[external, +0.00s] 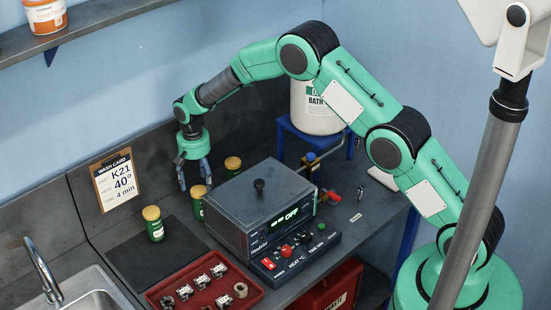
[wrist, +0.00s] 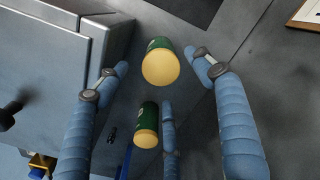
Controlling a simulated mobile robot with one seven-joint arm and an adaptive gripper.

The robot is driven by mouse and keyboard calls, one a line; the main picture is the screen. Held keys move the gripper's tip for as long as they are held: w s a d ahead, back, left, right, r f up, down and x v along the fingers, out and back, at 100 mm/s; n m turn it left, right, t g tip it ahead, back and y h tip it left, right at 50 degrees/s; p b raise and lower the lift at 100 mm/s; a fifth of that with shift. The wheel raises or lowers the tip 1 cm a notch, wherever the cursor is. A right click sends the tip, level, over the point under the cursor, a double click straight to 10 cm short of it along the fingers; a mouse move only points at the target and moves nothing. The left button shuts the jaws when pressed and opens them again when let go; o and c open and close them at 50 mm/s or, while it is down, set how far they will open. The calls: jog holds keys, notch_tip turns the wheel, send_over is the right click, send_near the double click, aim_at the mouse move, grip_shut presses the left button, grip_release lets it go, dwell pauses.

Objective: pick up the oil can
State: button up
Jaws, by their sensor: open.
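Several green cans with yellow lids stand on the bench, and I cannot read which is the oil can. In the external view one (external: 154,224) is on the dark mat, one (external: 197,203) is beside the grey box, and one (external: 232,169) is behind it. My gripper (external: 195,181) points down, open and empty, above and near the two cans by the box. In the wrist view one can (wrist: 160,64) shows between the fingertips (wrist: 157,60); another can (wrist: 146,126) shows lower, beside a third finger. Contact is not visible.
The grey box (external: 240,204) with a knob on its lid stands close to the cans. A red tray (external: 204,304) of metal parts, a control panel (external: 301,249) and a sink (external: 95,290) are nearer. A wash card (external: 117,183) leans on the back wall. The dark mat (external: 185,252) has free room.

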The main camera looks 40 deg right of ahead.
aim_at(198, 190)
jog(key=shift+f, duration=0.15)
jog(key=shift+a+f+p, duration=0.1)
jog(key=shift+f+p, duration=0.6)
jog(key=shift+f, duration=1.85)
jog(key=shift+w, duration=0.1)
jog(key=c, duration=1.6)
jog(key=shift+c, duration=0.2)
jog(key=shift+r, duration=0.25)
jog(key=shift+r+b, duration=0.85)
jog(key=shift+r, duration=3.95)
